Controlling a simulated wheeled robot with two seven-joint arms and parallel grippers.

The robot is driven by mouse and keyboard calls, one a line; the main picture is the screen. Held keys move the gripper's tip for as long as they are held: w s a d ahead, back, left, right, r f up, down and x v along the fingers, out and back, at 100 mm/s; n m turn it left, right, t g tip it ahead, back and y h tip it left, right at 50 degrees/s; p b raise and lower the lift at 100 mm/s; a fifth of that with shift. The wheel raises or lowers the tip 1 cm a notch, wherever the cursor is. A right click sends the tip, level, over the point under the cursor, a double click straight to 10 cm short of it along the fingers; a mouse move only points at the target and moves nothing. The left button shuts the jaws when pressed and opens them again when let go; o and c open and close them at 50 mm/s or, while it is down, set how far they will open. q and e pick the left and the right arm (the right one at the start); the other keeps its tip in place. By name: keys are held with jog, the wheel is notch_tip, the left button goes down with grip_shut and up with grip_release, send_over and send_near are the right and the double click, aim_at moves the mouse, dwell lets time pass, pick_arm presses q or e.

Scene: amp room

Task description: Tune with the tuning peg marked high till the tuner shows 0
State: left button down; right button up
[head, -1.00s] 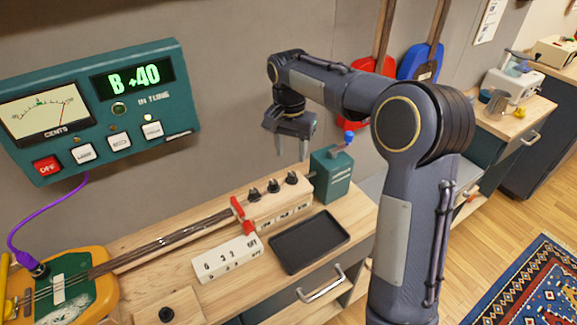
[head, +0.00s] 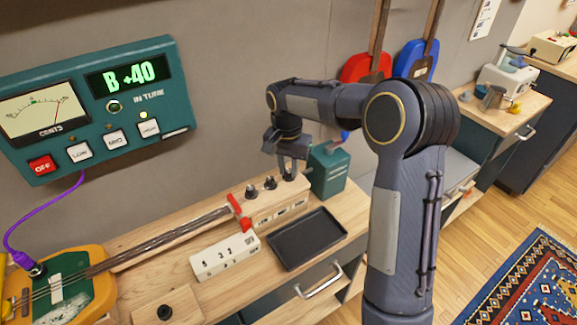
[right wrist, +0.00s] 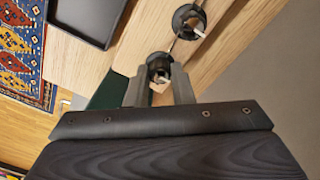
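The teal tuner (head: 95,105) on the wall shows "B +40" on its green display (head: 127,76). A yellow lamp is lit above its rightmost white button, and its needle leans right. Three dark tuning pegs stand on the wooden headstock block (head: 262,212); their labels are too small to read. My right gripper (head: 290,172) is down at the rightmost peg (head: 289,178). In the right wrist view this peg (right wrist: 158,66) sits between the fingertips (right wrist: 158,80), which are apart; contact is not clear. My left gripper is out of view.
A teal box with a crank (head: 328,170) stands just right of the pegs. A black tray (head: 307,239) and a white numbered block (head: 225,257) lie in front. The stringed instrument (head: 62,290) lies at left, joined to the tuner by a purple cable.

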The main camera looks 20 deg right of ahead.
grip_shut()
jog(key=shift+n, duration=0.4)
jog(key=n+p, duration=0.1)
jog(key=n, duration=0.1)
jog(key=shift+r+n, duration=0.1)
jog(key=shift+n, duration=0.3)
jog(key=n, duration=0.3)
jog(key=shift+n+p, duration=0.3)
jog(key=shift+p, duration=0.05)
jog(key=n, duration=0.4)
jog(key=shift+p, duration=0.4)
jog(key=shift+n, duration=2.2)
jog(key=shift+p, duration=0.3)
